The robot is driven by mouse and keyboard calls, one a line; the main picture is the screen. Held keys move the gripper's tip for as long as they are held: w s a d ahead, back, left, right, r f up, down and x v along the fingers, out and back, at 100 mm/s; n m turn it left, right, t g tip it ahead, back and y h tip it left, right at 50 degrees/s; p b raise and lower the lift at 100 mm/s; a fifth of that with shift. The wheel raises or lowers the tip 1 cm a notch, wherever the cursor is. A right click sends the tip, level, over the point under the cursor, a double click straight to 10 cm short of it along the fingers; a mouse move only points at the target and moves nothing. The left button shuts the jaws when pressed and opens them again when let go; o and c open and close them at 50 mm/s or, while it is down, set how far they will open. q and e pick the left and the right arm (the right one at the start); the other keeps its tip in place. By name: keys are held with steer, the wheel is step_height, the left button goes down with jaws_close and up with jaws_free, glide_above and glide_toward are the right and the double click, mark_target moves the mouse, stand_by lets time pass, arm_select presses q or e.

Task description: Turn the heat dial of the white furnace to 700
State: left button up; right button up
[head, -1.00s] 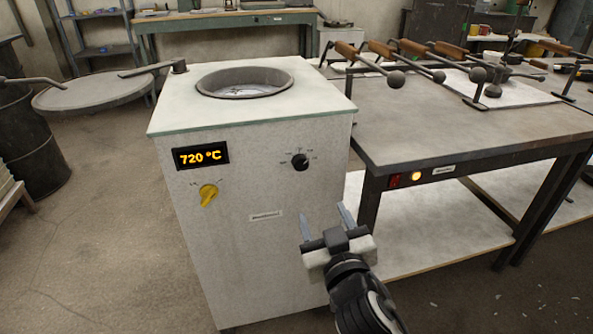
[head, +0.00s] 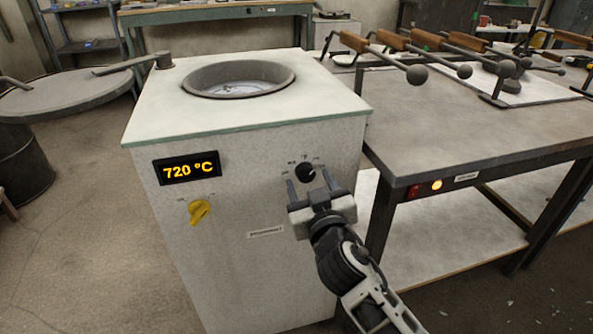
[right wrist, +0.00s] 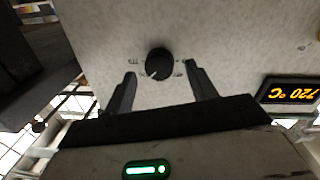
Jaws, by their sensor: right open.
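The white furnace (head: 240,250) stands at the centre left in the head view, with a round open pot mouth (head: 240,80) on top. Its display (head: 187,168) reads 720 °C in orange. The black heat dial (head: 305,172) is on the upper right of the front face; it also shows in the right wrist view (right wrist: 159,62), with a pale pointer mark and small markings too small to read. My right gripper (head: 308,185) is open and empty, its fingers pointing at the dial from just below. In the right wrist view the dial lies between and beyond the fingertips. My left gripper is not in view.
A yellow knob (head: 200,211) is on the furnace front, left of the dial. A metal table (head: 470,130) with several wooden-handled ladles (head: 400,42) stands close on the right. A round lid (head: 70,95) hangs out to the left above a dark drum (head: 30,165).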

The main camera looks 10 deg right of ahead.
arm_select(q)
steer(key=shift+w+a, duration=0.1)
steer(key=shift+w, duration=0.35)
arm_select(e)
steer(key=shift+w, duration=0.8)
steer(key=c, duration=1)
steer(key=shift+n, duration=1.4)
steer(key=n, duration=0.2)
steer(key=shift+n+p, duration=0.3)
steer(key=shift+p, duration=0.05)
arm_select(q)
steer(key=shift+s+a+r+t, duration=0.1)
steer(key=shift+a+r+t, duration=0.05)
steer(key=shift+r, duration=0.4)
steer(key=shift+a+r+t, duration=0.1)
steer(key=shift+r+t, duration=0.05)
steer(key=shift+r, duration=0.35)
arm_select(e)
steer(key=shift+f+n+t, duration=0.1)
steer(key=shift+n+t, duration=0.2)
steer(key=shift+n, duration=1.5)
